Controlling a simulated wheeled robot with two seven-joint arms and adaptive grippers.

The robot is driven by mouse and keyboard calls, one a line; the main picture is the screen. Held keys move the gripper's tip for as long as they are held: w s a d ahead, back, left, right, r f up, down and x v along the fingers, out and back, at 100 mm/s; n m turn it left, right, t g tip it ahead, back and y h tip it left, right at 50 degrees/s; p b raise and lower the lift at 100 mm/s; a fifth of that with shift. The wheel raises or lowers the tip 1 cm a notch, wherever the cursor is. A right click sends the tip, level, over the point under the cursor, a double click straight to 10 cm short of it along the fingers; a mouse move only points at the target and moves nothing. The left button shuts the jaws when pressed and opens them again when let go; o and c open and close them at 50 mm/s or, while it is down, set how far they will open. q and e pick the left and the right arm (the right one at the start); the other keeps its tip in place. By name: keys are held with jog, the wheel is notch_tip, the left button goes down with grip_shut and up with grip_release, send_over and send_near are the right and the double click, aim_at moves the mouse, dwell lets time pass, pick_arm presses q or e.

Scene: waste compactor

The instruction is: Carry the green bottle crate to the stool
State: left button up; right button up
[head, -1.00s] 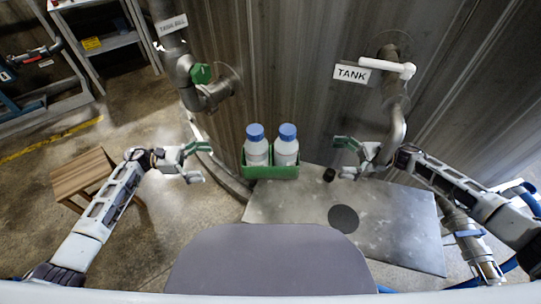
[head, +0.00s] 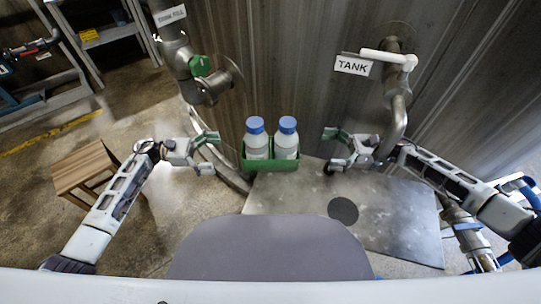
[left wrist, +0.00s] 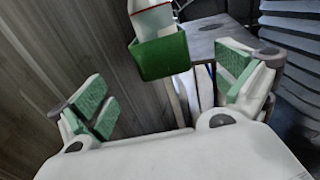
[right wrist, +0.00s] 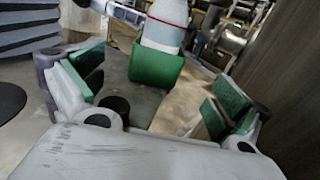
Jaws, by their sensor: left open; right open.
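The green bottle crate (head: 270,164) holds two white bottles with blue caps (head: 255,139) and stands at the back left corner of the metal table. My left gripper (head: 211,152) is open and empty, just left of the crate and apart from it. My right gripper (head: 331,150) is open and empty, to the right of the crate with a gap. The crate shows ahead between the open fingers in the left wrist view (left wrist: 161,57) and the right wrist view (right wrist: 156,66). The wooden stool (head: 84,166) stands on the floor at the left.
The metal table (head: 400,215) is mostly bare, with a dark round spot on it. Pipes with a green valve handle (head: 200,66) and a TANK sign (head: 352,66) rise behind, in front of the metal wall. A grey shelf (head: 105,37) stands at the back left.

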aim_at(296, 148)
pick_arm(q)
jog(key=shift+d, duration=5.3)
pick_arm(e)
jog(key=shift+a, duration=5.25)
pick_arm(q)
jog(key=c, duration=1)
pick_arm(e)
jog(key=c, duration=1)
pick_arm(q)
jog(key=shift+r, duration=0.1)
pick_arm(e)
jog(key=shift+r, duration=0.1)
